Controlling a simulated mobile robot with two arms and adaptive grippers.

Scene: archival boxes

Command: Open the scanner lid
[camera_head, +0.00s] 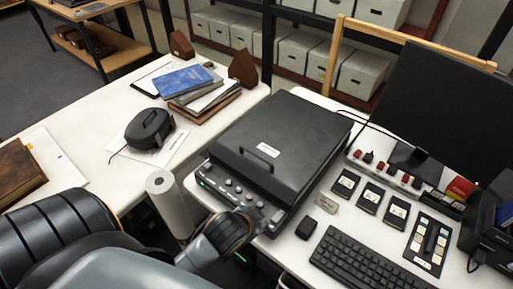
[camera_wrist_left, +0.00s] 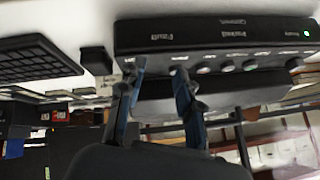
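The black scanner (camera_head: 285,140) sits on the white desk with its lid (camera_head: 300,120) closed. A raised handle (camera_head: 260,157) is on the lid's front part, and a row of buttons and a green light run along the front panel (camera_head: 228,188). In the left wrist view the front panel (camera_wrist_left: 220,35) appears upside down across the top. My left gripper (camera_wrist_left: 156,70) is open and empty, its two fingers apart just in front of the panel. In the head view my left arm reaches to the scanner's front edge; its fingers are mostly hidden there. My right gripper is not in view.
A keyboard (camera_head: 370,262) and a black mouse (camera_head: 306,228) lie right of my left wrist. A paper roll (camera_head: 170,205) stands at the desk's left edge. A monitor (camera_head: 445,110) and small cartridges (camera_head: 370,198) are right of the scanner. Books (camera_head: 190,85) lie on the other table.

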